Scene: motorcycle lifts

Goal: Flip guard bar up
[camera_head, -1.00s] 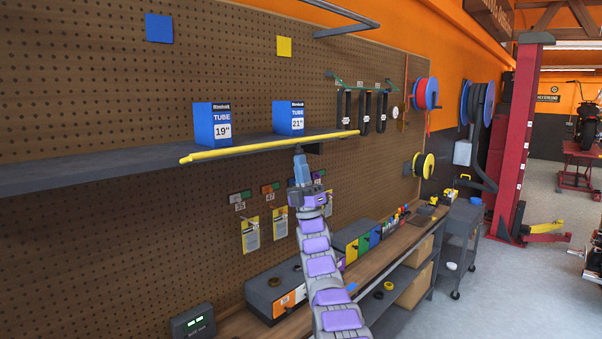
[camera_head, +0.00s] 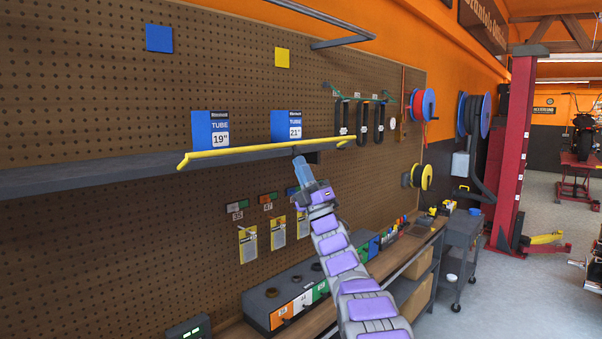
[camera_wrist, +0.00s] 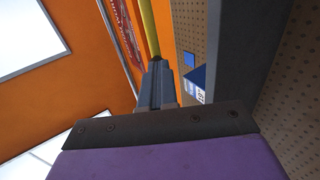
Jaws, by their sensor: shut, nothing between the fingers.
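The yellow guard bar (camera_head: 260,150) runs along the front edge of the dark shelf (camera_head: 90,175) in the head view, at about the height of the shelf top. My gripper (camera_head: 298,163) is shut and empty, pointing up just below the bar, in front of the shelf near the 21" tube box. In the wrist view the guard bar (camera_wrist: 149,30) runs away beyond the tip of my gripper (camera_wrist: 158,70). The fingertips appear close to the bar; I cannot tell whether they touch it.
Two blue tube boxes, the 19" (camera_head: 210,135) and the 21" (camera_head: 286,128), stand on the shelf behind the bar. The workbench (camera_head: 400,255) with coloured bins lies below. Tags hang on the pegboard (camera_head: 130,230). Open floor is at the right.

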